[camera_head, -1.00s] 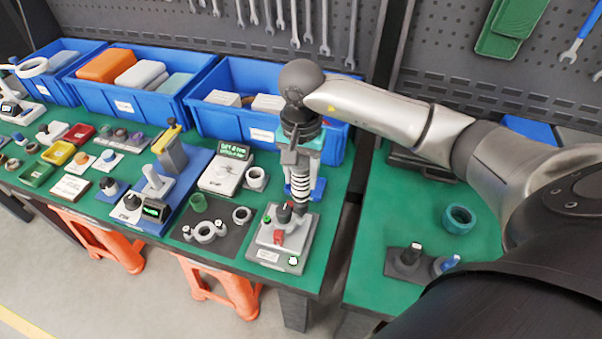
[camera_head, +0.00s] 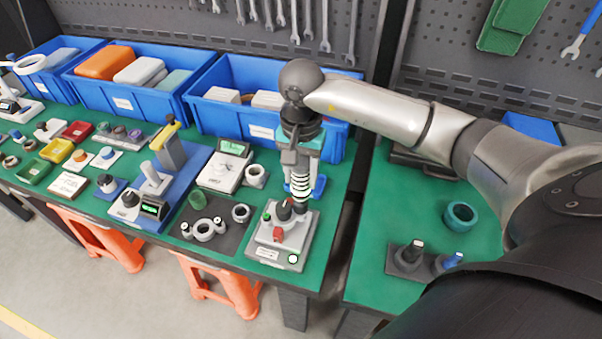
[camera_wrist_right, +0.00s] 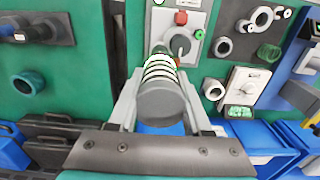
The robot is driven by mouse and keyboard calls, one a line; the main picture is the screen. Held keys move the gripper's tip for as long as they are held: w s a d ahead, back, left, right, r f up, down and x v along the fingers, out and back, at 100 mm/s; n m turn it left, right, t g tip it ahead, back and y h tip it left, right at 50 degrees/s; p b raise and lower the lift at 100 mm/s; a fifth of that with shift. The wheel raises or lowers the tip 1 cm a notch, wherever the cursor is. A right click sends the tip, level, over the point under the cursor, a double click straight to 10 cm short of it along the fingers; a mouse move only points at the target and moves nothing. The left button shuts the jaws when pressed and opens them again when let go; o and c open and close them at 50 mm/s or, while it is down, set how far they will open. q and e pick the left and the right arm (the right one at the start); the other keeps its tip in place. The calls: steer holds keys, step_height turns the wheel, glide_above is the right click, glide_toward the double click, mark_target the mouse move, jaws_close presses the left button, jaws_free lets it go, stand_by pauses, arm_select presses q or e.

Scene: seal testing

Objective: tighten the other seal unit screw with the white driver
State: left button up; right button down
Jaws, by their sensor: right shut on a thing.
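My right gripper (camera_head: 299,160) is shut on a driver (camera_head: 301,186) with white and dark bands, held roughly upright. In the right wrist view the gripper (camera_wrist_right: 160,105) has its fingers either side of the banded driver (camera_wrist_right: 161,88), whose round dark end faces the camera. The driver's lower end is over the back of the grey seal unit (camera_head: 268,252), next to a dark knob. The seal unit also shows in the right wrist view (camera_wrist_right: 202,21), partly behind the driver. The screw and tip contact are hidden. My left gripper is out of view.
A dark plate (camera_head: 236,235) with grey rings and a white gauge box (camera_head: 216,177) lie left of the seal unit. Blue bins (camera_head: 215,113) stand behind. Right of the table gap are a teal ring (camera_head: 460,217) and a dark holder (camera_head: 405,263) with white-topped and blue-topped pieces.

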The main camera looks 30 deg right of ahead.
mark_target(300, 161)
steer(key=shift+f+b, duration=0.5)
steer(key=shift+b, duration=0.95)
stand_by(3.5)
steer(key=shift+s, duration=0.1)
steer(key=shift+r+p, duration=1.55)
steer(key=shift+r, duration=1.05)
steer(key=shift+f, duration=0.1)
